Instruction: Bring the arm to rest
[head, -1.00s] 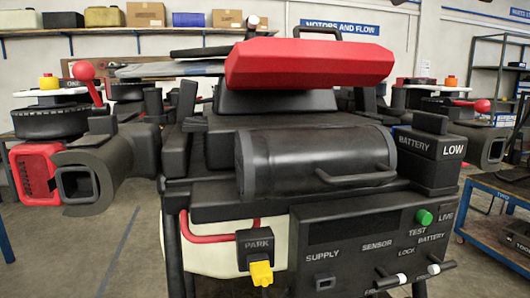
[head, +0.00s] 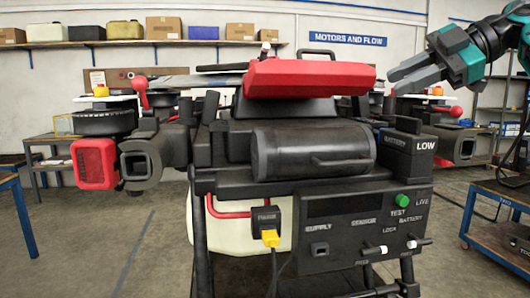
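My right gripper (head: 392,82) is at the upper right of the head view, on a teal wrist, with its grey fingers pointing left. The fingers lie close to each other and I see nothing held between them; whether they are fully shut is not clear. The fingertips appear in front of the wall, right of the drone's red top cover (head: 310,78) and above the block marked BATTERY LOW (head: 407,150). My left gripper is not in view. The spray drone (head: 310,155) stands in the middle, with a yellow plug (head: 270,238) at the socket marked PARK (head: 266,216).
The drone's front panel (head: 365,225) has a green button (head: 402,200) and small levers. A blue-framed cart (head: 495,235) stands at the right. A shelf (head: 150,44) with boxes runs along the back wall. Floor (head: 150,240) shows clear at the left.

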